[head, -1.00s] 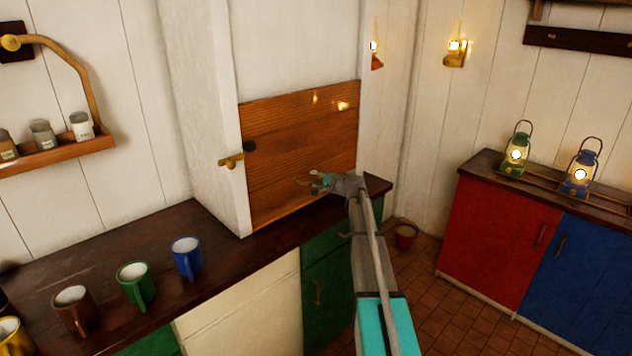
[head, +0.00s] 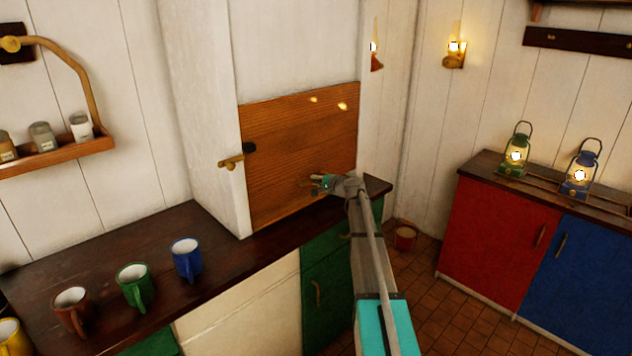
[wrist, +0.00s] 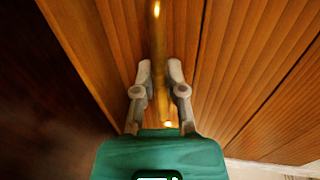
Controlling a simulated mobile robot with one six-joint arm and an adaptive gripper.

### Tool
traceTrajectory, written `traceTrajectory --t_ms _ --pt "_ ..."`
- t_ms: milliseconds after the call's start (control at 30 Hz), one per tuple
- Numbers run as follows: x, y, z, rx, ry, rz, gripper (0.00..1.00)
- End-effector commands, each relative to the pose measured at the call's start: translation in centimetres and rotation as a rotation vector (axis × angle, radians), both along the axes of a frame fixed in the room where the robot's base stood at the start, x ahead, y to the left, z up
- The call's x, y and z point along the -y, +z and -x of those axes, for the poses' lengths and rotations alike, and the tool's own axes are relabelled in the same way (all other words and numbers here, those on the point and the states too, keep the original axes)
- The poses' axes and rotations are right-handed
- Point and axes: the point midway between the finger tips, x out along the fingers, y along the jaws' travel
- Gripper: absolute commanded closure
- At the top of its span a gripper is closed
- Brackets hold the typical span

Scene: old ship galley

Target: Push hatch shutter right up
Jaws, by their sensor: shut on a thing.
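The wooden hatch shutter (head: 290,140) covers the lower part of the white-framed opening above the dark counter. Its lower edge is at or very near the counter top; I cannot tell if there is a gap. My gripper (head: 318,182) is at the shutter's low right part. In the wrist view a brass handle bar (wrist: 158,35) runs between the fingertips (wrist: 158,72), and the gripper is shut on it. In the head view the gripper mostly hides the handle.
Mugs in brown (head: 72,308), green (head: 135,284) and blue (head: 187,257) stand on the counter (head: 140,235) at left. A red bucket (head: 405,237) is on the floor. Lanterns (head: 515,155) stand on the right cabinet. White panel (head: 290,50) is above the shutter.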

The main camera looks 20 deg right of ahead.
Motion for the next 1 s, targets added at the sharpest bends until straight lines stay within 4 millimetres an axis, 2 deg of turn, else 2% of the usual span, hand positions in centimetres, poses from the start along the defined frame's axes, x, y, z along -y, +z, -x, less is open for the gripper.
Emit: traceTrajectory --t_ms 367,1000 --pt "0.0 2.3 0.0 0.001 0.001 -0.001 1.0" --pt "0.0 11.1 -0.1 0.001 0.001 -0.001 1.0"
